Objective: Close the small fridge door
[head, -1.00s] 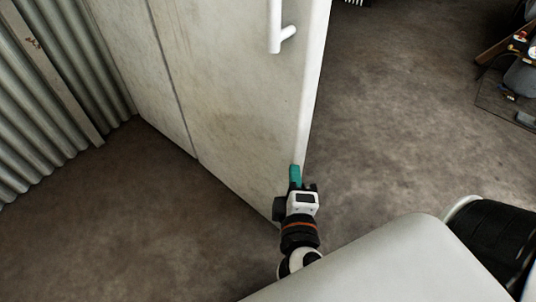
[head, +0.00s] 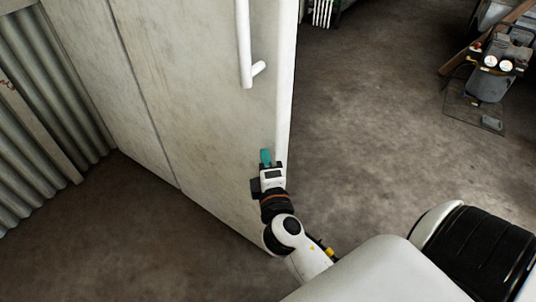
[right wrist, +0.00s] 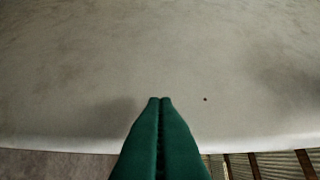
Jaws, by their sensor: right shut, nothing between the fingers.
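The fridge door (head: 225,130) is a tall off-white panel in the head view, with a white bar handle (head: 244,45) on the face towards me. A dark seam on its left parts it from another pale panel (head: 85,60); how far the door stands open is hard to tell. My right gripper (head: 265,158) has teal fingers, shut and empty, in front of the door's lower part near its right edge. In the right wrist view the fingertips (right wrist: 160,100) point at the pale door surface (right wrist: 160,60); whether they touch it I cannot tell. My left gripper is not in view.
A corrugated metal wall (head: 35,120) stands at the left. Bare brown floor (head: 370,120) lies open to the right of the door. A machine with gauges (head: 490,75) and a wooden plank stand at the far right.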

